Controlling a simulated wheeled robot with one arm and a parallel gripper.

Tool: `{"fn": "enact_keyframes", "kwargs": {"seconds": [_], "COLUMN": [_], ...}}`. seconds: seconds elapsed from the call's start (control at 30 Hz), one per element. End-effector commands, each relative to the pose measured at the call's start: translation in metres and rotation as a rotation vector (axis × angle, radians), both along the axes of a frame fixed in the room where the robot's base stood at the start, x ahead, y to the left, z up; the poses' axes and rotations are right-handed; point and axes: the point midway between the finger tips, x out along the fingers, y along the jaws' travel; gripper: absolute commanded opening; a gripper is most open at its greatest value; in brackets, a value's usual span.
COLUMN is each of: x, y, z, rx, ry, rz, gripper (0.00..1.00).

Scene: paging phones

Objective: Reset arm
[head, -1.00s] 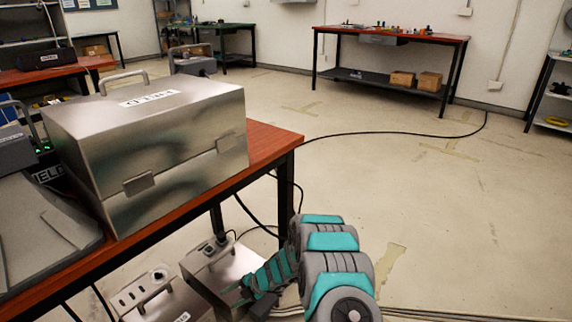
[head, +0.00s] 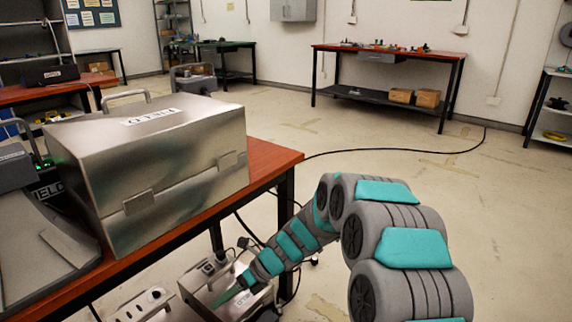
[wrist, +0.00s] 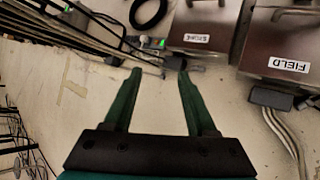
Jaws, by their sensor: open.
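My gripper shows in the wrist view (wrist: 160,75) with its two green fingers apart and nothing between them. In the head view my gripper (head: 232,298) is at the end of my grey and teal arm, low beside the table and in front of a metal box under it. The wrist view shows a metal box labelled STONE or similar (wrist: 205,20) and another labelled FIELD (wrist: 295,40) beyond the fingertips. I cannot tell whether the fingers touch anything.
A large metal case (head: 150,160) stands on the red-topped table (head: 268,165) at left. Metal boxes (head: 145,305) sit below the table edge. Cables run on the floor (head: 350,152). A workbench (head: 390,52) stands at the back wall. The floor at centre right is open.

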Motion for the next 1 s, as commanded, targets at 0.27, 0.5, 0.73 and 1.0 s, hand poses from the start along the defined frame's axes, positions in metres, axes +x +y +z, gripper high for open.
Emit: {"fn": "enact_keyframes", "kwargs": {"seconds": [0.27, 0.5, 0.73, 1.0], "x": [-0.065, -0.124, -0.180, -0.246], "y": [-0.047, -0.098, -0.154, -0.225], "z": [0.064, 0.098, 0.119, 0.134], "rx": [-0.020, -0.056, -0.097, -0.137], "ry": [-0.335, -0.576, -0.752, -0.869], "rz": [0.424, 0.795, 1.153, 1.571], "gripper": [0.57, 0.57, 0.57, 0.57]}}
